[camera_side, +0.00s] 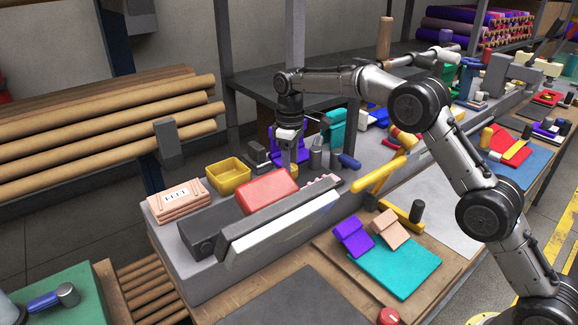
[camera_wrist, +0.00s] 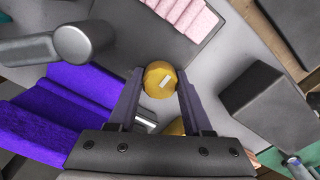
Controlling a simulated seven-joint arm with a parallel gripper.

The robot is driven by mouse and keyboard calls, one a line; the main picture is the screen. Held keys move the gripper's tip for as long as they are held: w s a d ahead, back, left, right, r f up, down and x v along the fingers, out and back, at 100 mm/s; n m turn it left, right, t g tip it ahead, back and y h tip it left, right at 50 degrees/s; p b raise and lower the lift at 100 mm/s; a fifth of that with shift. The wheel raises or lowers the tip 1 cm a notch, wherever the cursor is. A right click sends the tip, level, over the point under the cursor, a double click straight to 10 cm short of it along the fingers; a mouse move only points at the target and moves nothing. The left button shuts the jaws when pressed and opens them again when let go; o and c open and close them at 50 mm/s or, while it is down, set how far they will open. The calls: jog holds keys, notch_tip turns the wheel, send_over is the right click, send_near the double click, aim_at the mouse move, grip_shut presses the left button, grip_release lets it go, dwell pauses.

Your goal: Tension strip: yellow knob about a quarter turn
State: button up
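The yellow knob (camera_wrist: 160,78) is round, with a pale slanted mark on its top. In the wrist view it sits between the two fingertips of my gripper (camera_wrist: 160,88), with almost no gap at either side. I cannot tell whether the fingers touch it or stand just clear. In the side view my gripper (camera_side: 289,158) points down behind the red block, beside the purple felt, and the yellow knob (camera_side: 293,168) shows low at its fingertips. The lower part of the knob is hidden.
A red block (camera_side: 266,191) and a long grey bar (camera_side: 280,222) lie in front of my gripper. A yellow bin (camera_side: 229,175) stands to the left. Purple felt (camera_wrist: 60,110) and a grey-headed tool (camera_wrist: 84,43) lie close by on the left in the wrist view.

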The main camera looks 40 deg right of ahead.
grip_shut()
jog(key=m, duration=0.5)
jog(key=shift+m, duration=0.5)
jog(key=shift+f, duration=0.1)
jog(key=m, duration=0.2)
jog(key=shift+m, duration=0.3)
jog(key=m, duration=0.3)
jog(key=shift+m, duration=0.3)
jog(key=shift+f, duration=0.1)
